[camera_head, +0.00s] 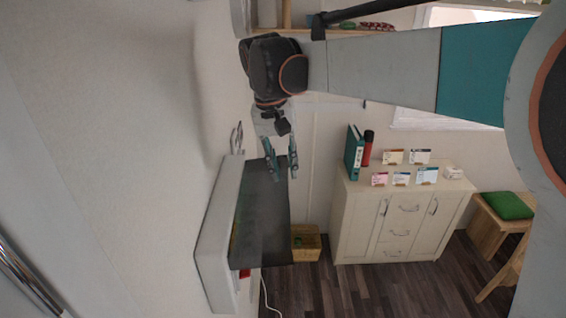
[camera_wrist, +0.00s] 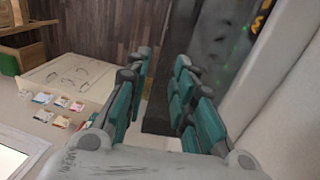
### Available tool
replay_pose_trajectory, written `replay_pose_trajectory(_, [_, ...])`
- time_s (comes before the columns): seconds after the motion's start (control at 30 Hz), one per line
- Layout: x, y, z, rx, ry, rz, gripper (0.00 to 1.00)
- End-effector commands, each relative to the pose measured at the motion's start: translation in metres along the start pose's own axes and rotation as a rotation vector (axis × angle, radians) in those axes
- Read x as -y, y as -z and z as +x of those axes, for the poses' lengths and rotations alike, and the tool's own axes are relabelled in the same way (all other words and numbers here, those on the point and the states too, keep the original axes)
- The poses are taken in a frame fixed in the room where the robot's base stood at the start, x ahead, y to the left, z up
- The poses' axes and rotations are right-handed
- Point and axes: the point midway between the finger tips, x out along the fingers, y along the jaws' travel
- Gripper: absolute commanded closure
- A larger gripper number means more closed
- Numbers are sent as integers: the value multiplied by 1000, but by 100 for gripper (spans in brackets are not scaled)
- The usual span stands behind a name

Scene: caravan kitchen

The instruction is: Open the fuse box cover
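The fuse box (camera_head: 212,235) is a white casing on the pale wall, left of centre in the head view. Its dark, see-through cover (camera_head: 262,225) stands out from the casing at an angle, looking partly open. My gripper (camera_head: 282,172) is at the cover's upper end, fingers apart and empty. One finger overlaps the cover and the other lies just past its outer edge. In the wrist view the cover (camera_wrist: 212,38) is behind and right of the right finger, its edge showing between the fingers. Whether they touch it, I cannot tell.
A cream cabinet (camera_head: 400,222) with cards, a green binder (camera_head: 354,152) and a red bottle (camera_head: 368,148) stands to the right. A wooden box (camera_head: 306,243) is on the dark floor. A green-cushioned stool (camera_head: 508,207) is far right.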

Motion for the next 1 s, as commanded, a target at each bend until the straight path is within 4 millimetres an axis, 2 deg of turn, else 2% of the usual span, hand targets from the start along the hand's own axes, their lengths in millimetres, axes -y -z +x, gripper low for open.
replay_pose_trajectory(0.1, [0, 0, 20, 0, 0, 0, 77])
replay_pose_trajectory(0.3, [0, 0, 42, 0, 0, 0, 77])
replay_pose_trajectory(0.7, [0, 0, 49, 0, 0, 0, 77])
replay_pose_trajectory(0.77, [0, 0, 49, 0, 0, 0, 88])
replay_pose_trajectory(0.8, [0, 0, 49, 0, 0, 0, 97])
replay_pose_trajectory(0.83, [0, 0, 49, 0, 0, 0, 100])
replay_pose_trajectory(1.0, [0, 0, 49, 0, 1, 0, 100])
